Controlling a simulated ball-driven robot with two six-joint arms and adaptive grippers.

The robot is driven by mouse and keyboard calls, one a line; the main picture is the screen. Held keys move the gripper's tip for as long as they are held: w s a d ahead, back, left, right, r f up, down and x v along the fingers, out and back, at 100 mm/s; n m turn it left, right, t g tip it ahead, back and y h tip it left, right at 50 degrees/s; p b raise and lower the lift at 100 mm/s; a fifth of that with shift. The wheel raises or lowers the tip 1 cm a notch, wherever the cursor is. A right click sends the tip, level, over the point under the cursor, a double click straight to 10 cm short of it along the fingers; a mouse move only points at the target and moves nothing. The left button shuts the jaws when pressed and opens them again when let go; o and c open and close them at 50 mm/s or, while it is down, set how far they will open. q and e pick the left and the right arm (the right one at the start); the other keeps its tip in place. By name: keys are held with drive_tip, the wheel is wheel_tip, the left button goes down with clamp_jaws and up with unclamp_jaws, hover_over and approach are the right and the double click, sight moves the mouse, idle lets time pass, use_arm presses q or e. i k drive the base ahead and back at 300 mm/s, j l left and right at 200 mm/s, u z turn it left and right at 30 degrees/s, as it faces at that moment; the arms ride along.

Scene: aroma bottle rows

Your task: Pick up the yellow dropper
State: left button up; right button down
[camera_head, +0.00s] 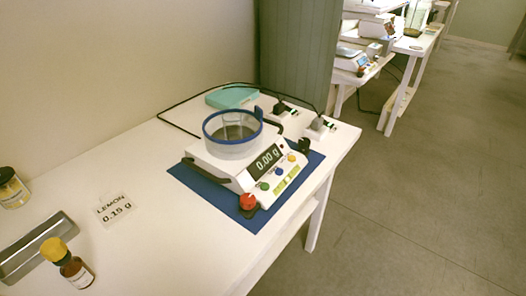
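The yellow dropper (55,250) shows as a yellow top on a small amber bottle (78,273) with a pale label. The bottle stands at the lower left of the white table, just right of a grey metal tray (25,254). Only the dropper's yellow top shows; any stem below it is hidden in the bottle. Neither of my grippers is in view.
A white card (115,208) reads "LEMON 0.15 g". A scale (268,180) reading 0.00 g stands on a blue mat (182,172), with a clear round blue-rimmed guard on it. The table's front middle is clear.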

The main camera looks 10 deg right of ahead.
sight(54, 249)
drive_tip(key=u, duration=1.05)
